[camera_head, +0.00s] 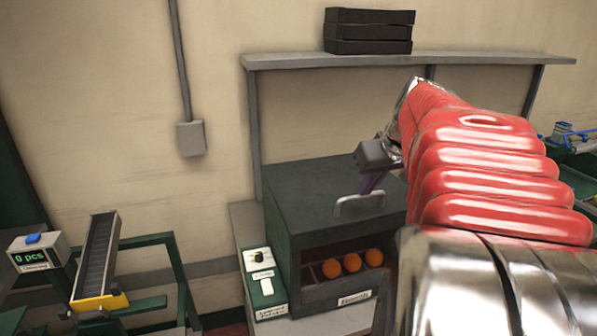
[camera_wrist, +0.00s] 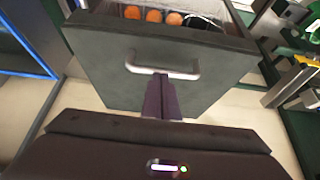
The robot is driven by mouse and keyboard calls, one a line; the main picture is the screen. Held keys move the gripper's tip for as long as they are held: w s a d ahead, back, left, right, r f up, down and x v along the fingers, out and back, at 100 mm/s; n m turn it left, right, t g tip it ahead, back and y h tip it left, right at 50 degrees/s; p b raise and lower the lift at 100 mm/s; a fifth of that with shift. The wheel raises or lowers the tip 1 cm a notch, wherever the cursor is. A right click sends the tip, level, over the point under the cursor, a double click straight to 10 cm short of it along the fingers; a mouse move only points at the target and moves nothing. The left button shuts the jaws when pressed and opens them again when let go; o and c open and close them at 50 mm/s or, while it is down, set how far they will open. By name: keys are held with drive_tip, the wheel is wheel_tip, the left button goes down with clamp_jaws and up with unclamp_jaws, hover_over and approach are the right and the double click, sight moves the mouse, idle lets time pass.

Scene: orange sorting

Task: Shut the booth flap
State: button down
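The booth (camera_head: 300,200) is a dark green-grey box on the bench, its front partly open with oranges (camera_head: 351,262) showing inside. Its flap carries a pale bar handle (camera_head: 360,203) near the top front edge. In the wrist view the flap (camera_wrist: 110,72) is a flat panel, the handle (camera_wrist: 163,68) lies across it, and the oranges (camera_wrist: 153,16) show beyond its far edge. My gripper (camera_head: 369,188) has its dark purple fingers together, also seen in the wrist view (camera_wrist: 160,80). The fingertips are at the middle of the handle; I cannot tell whether they touch it.
A control box (camera_head: 263,283) with a knob stands left of the booth. A small conveyor (camera_head: 97,260) and a counter display (camera_head: 36,252) stand at left. My arm hides the booth's right side.

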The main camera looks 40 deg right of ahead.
drive_tip(key=shift+s+f, duration=0.15)
drive_tip(key=shift+f, duration=0.4)
drive_tip(key=shift+r, duration=0.1)
drive_tip(key=r, duration=0.2)
drive_tip(key=w+r, duration=0.1)
drive_tip(key=r, duration=0.1)
drive_tip(key=shift+d+r, duration=0.1)
drive_tip(key=shift+r, duration=0.15)
drive_tip(key=v, duration=1)
drive_tip(key=shift+s, duration=0.2)
drive_tip(key=w+a+f+y, duration=0.15)
drive_tip(key=a+f, duration=0.25)
drive_tip(key=a, duration=0.4)
drive_tip(key=w+a+f, duration=0.3)
drive_tip(key=a+f, duration=0.1)
drive_tip(key=a, duration=0.4)
drive_tip(key=s+a+f+n, duration=0.1)
drive_tip(key=s+a+f, duration=0.3)
drive_tip(key=a+f, duration=0.4)
drive_tip(key=s+a+f+n, duration=0.2)
drive_tip(key=s+a+f, duration=0.2)
drive_tip(key=a+f, duration=0.3)
drive_tip(key=shift+a+f+n, duration=0.3)
drive_tip(key=shift+a+f, duration=0.05)
drive_tip(key=shift+a, duration=0.55)
